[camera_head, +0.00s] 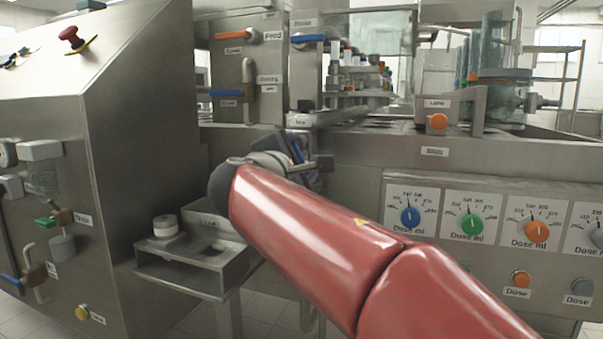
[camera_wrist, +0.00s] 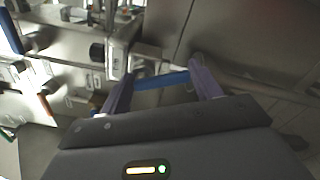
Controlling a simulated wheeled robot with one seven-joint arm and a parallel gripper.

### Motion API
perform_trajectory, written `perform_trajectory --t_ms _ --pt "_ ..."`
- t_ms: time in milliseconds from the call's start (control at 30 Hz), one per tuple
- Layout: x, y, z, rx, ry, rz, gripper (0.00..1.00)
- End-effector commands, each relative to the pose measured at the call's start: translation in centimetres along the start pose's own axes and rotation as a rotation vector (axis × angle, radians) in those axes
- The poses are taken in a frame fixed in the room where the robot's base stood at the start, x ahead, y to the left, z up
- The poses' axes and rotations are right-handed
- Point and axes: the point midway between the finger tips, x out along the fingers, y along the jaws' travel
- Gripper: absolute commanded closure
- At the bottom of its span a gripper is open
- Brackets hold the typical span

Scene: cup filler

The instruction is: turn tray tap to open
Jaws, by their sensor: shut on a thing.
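My gripper (camera_head: 298,150) is at the front face of the steel machine, at the end of my red arm. In the wrist view, a blue tap handle (camera_wrist: 163,80) lies crosswise between the two purple fingers of my gripper (camera_wrist: 162,90), which is shut on it. The fingers stand well apart, one at each end of the visible blue part. In the head view my gripper and arm hide this handle and the tap body. A small label (camera_head: 298,121) sits just above the gripper; I cannot read it surely.
A slanted steel cabinet (camera_head: 120,120) stands close on the left. Dose dials (camera_head: 470,224) are at right. An orange-handled tap (camera_head: 237,36) and another blue handle (camera_head: 308,38) are above.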

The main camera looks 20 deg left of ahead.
Motion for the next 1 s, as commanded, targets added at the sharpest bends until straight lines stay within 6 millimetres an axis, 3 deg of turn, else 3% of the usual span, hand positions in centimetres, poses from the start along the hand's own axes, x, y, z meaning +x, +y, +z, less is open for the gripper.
perform_trajectory --t_ms 500,1000 --pt "0.0 -0.4 -1.3 0.386 0.001 -0.002 0.59" --pt "0.0 -0.2 -1.4 0.489 0.001 -0.004 0.59"
